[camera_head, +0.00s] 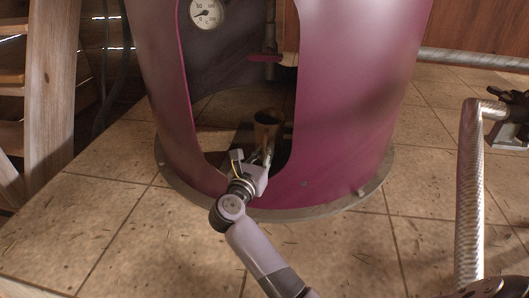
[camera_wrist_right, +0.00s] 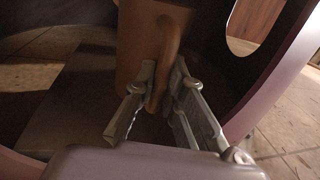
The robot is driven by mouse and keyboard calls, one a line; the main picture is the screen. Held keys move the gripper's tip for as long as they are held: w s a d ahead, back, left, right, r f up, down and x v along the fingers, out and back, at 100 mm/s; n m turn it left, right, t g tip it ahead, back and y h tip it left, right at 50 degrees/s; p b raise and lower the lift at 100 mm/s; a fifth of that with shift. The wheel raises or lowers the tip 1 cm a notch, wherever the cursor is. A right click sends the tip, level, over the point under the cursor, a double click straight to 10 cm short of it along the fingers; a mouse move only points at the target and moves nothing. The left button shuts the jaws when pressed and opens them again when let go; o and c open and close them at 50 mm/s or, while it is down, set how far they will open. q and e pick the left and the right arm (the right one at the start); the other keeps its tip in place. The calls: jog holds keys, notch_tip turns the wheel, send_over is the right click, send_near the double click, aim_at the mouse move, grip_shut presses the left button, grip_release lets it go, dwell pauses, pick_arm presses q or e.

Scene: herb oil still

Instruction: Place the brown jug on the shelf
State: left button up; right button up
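The brown jug (camera_head: 268,128) stands upright inside the purple housing, seen through its arched opening. In the right wrist view the jug (camera_wrist_right: 138,48) fills the upper middle, with its curved handle (camera_wrist_right: 168,52) towards me. My right gripper (camera_head: 256,163) reaches through the opening to the jug's near side. In the wrist view its two fingers (camera_wrist_right: 165,82) close in on either side of the handle and appear to grip it. The jug's base is partly hidden. My left gripper is not in view. I cannot tell which surface is the shelf.
The purple housing (camera_head: 345,100) surrounds the jug on both sides, with a metal rim (camera_head: 330,208) at its foot. A gauge (camera_head: 207,13) is above. A wooden frame with boards (camera_head: 50,80) stands at left, a metal pipe (camera_head: 470,190) at right. Tiled floor in front is clear.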

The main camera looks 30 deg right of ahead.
jog(key=o, duration=0.4)
jog(key=shift+r, duration=0.1)
jog(key=shift+r, duration=0.15)
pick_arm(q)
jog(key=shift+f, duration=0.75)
pick_arm(e)
jog(key=v, duration=0.7)
jog(key=shift+s+a, duration=0.15)
jog(key=shift+a, duration=0.1)
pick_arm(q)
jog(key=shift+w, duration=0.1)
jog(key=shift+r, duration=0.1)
